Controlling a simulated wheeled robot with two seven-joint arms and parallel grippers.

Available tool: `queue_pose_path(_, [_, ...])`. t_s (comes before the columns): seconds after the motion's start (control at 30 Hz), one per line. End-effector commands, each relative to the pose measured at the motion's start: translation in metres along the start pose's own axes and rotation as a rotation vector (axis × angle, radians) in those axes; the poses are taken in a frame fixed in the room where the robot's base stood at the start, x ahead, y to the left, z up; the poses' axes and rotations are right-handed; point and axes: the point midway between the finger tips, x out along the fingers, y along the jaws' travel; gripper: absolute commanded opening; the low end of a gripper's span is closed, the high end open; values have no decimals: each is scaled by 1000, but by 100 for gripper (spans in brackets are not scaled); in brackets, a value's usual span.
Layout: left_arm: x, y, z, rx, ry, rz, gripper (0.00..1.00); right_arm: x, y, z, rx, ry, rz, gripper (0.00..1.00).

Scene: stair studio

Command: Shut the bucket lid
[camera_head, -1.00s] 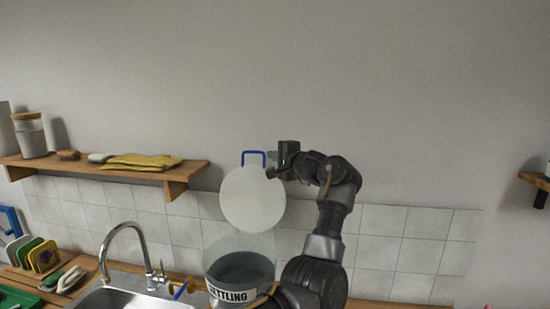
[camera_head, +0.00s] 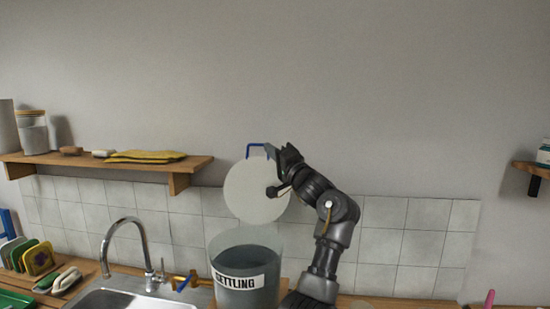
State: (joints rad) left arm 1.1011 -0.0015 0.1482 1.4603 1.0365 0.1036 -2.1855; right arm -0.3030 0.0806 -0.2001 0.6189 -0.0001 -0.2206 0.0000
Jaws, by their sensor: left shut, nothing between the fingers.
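The bucket (camera_head: 243,262) is a clear grey cylinder with a "SETTLING" label, standing beside the sink. Its round white lid (camera_head: 250,195) stands upright, open, above the bucket's back rim. A blue handle (camera_head: 257,147) shows at the lid's top edge. My left gripper (camera_head: 275,188) is shut and empty at the lid's right side, overlapping its edge in the picture. I cannot tell whether it touches the lid. My right gripper is not in view.
A steel sink with a curved faucet (camera_head: 127,226) lies left of the bucket. A wooden shelf (camera_head: 110,168) with jars and yellow gloves (camera_head: 147,156) hangs on the left wall. A tiled wall (camera_head: 408,230) stands behind. Another shelf (camera_head: 531,170) is at far right.

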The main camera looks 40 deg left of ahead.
Motion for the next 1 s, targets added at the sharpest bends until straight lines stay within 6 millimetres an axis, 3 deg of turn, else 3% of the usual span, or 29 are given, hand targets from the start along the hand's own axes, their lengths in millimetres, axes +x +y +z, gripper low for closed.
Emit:
queue_pose_path(0.27, [-5, 0, -5, -14, 7, -8, 0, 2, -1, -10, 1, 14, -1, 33])
queue_pose_path(1.0, [-3, 0, -2, -10, 3, -9, 0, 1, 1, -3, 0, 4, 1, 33])
